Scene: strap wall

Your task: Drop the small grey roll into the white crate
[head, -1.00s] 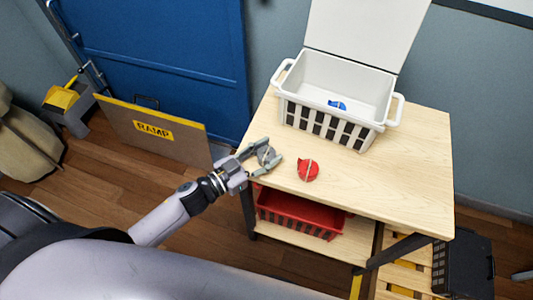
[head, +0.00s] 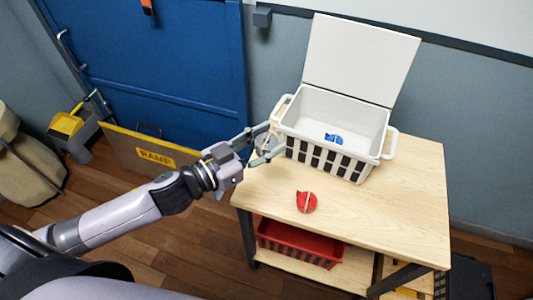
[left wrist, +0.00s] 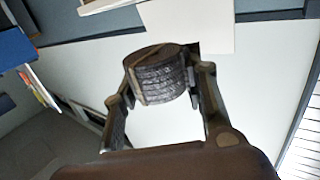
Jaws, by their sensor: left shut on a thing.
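The small grey roll (head: 264,142) is held in my left gripper (head: 266,147), just left of the white crate's left end. In the left wrist view the grey roll (left wrist: 158,75) sits between the two fingers of my left gripper (left wrist: 163,85), which are shut on it. The white crate (head: 322,155) stands on the wooden table with its lid (head: 360,58) open at the back. A blue roll (head: 334,138) lies inside the crate. My right gripper is not in view.
A red roll (head: 306,202) lies on the tabletop (head: 400,210) in front of the crate. A red crate (head: 300,240) sits on the shelf below. A ramp board (head: 155,155) and a blue door (head: 150,60) are at the left.

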